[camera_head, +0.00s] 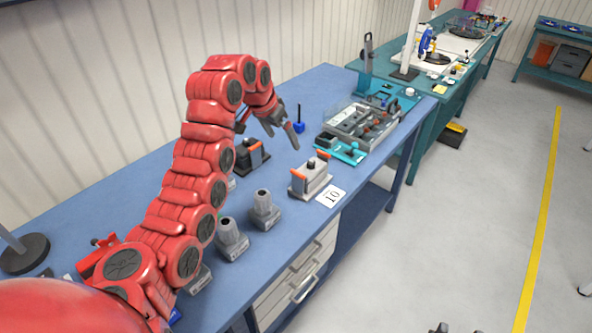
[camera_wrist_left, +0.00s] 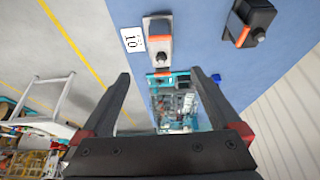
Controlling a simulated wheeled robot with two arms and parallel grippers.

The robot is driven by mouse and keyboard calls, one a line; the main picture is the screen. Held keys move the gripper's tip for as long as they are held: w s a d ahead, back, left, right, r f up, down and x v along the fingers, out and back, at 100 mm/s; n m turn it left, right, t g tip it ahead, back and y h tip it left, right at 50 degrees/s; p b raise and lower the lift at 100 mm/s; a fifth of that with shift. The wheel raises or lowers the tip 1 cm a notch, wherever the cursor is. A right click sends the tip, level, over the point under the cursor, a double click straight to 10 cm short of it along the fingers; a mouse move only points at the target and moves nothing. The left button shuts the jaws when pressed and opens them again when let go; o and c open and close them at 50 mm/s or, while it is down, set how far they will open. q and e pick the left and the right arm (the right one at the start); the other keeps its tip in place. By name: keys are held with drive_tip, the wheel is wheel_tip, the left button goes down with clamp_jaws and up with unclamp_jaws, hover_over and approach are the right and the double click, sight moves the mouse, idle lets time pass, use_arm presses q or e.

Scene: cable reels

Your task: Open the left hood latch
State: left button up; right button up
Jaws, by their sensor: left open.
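A light grey connector housing (camera_head: 310,178) with orange latch levers at its sides stands near the bench's front edge; it also shows in the wrist view (camera_wrist_left: 158,45). A dark housing (camera_head: 249,156) with orange levers stands behind it to the left, and in the wrist view (camera_wrist_left: 252,20) at the upper right. I cannot tell which housing bears the named latch. My left gripper (camera_head: 281,130) is open and empty above the bench, beyond both housings, apart from them. Its fingers (camera_wrist_left: 160,76) spread wide in the wrist view. Tiny dark shapes at the head view's bottom edge may be my right gripper.
Two grey hoods (camera_head: 264,209) (camera_head: 231,240) stand on the blue bench (camera_head: 316,90). A card marked 10 (camera_head: 331,196) lies by the light housing. A clear-sided tray of parts (camera_head: 361,124) and a teal fixture (camera_head: 343,152) are further right. A small blue item (camera_head: 299,126) stands near my left gripper.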

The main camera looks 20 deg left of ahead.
use_arm(q)
drive_tip(key=p, duration=0.5)
approach(297, 173)
drive_tip(key=x, duration=0.6)
drive_tip(key=shift+w+d, duration=0.1)
drive_tip(key=shift+d, duration=0.05)
drive_tip(key=shift+x, duration=0.9)
clamp_jaws()
